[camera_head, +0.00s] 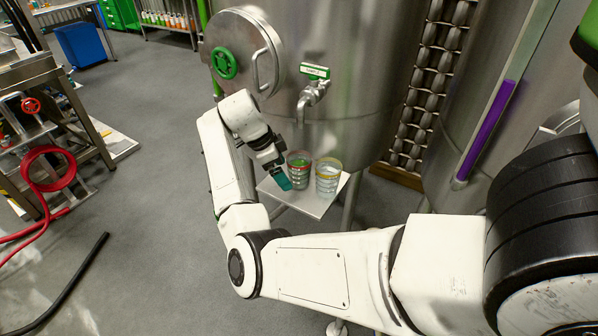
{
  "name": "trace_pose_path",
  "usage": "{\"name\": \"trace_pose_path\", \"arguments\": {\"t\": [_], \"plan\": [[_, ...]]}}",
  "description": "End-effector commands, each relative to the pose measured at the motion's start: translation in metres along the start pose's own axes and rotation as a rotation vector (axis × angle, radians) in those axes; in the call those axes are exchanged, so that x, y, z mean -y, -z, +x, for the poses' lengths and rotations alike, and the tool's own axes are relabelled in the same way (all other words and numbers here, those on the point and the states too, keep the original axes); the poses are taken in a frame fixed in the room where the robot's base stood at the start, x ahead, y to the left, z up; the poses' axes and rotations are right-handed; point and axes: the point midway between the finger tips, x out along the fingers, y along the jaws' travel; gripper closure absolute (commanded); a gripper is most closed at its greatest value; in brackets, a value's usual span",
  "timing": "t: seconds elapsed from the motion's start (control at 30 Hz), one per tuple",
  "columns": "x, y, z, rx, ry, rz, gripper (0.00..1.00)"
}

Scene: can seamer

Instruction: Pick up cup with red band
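The cup with the red band (299,169) stands upright on a small pale shelf (316,207) in front of a steel tank. It is a clear cup with something green inside. A second clear cup with a yellow band (328,178) stands just to its right. My gripper (282,182), with teal fingertips, is at the left of the red-banded cup, low and close to it. I cannot tell whether it touches the cup. The fingers overlap in this view, so their opening is hidden.
A tap (312,96) with a green label juts from the tank (345,50) above the cups. A hatch with a green wheel (224,63) is at upper left. A red hose (48,172) hangs at far left. The floor left of my arm is mostly clear.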

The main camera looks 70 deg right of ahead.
Motion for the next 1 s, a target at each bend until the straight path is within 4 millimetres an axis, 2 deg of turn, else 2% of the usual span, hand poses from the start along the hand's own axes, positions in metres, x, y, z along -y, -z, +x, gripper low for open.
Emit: {"name": "trace_pose_path", "arguments": {"t": [0.33, 0.47, 0.67, 1.0], "plan": [[-0.001, 0.052, 0.020, -0.001, -0.002, 0.003, 0.02], [-0.001, 0.050, 0.031, -0.001, -0.001, -0.001, 0.02], [-0.001, 0.049, 0.033, 0.000, -0.001, 0.001, 0.02], [-0.001, 0.049, 0.032, 0.000, -0.001, 0.000, 0.34]]}}
